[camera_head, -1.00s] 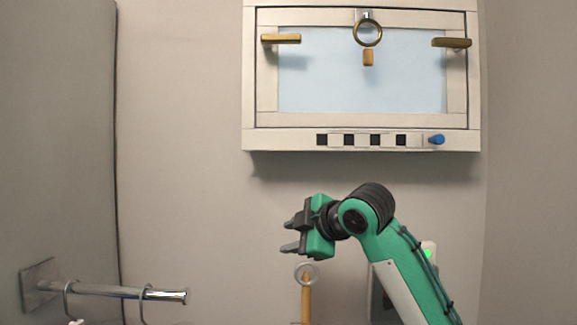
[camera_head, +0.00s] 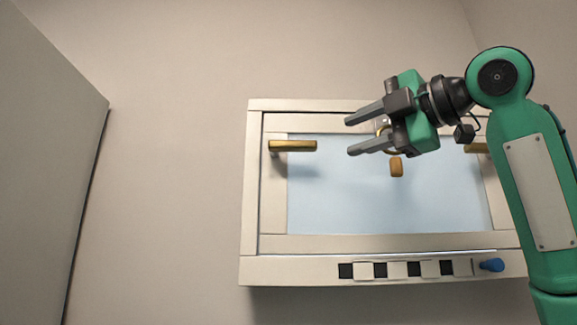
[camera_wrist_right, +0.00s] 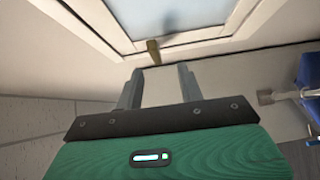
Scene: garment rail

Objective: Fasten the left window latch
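The left window latch (camera_head: 292,146) is a brass bar lying level on the left side of the white window frame (camera_head: 255,200). My right gripper (camera_head: 350,137) is open and empty in front of the window's upper part, to the right of that latch with its fingers pointing left toward it. In the right wrist view, a brass latch (camera_wrist_right: 153,52) shows just beyond and between the open fingertips (camera_wrist_right: 159,72), apart from them. The right latch (camera_head: 476,148) is partly hidden by my right arm. My left gripper is not in view.
A brass ring (camera_head: 384,127), mostly hidden behind my right gripper, has a wooden pull (camera_head: 396,167) below it. A blue knob (camera_head: 491,265) sits on the lower ledge beside black and white squares. A grey panel (camera_head: 45,150) stands at left; the wall between is clear.

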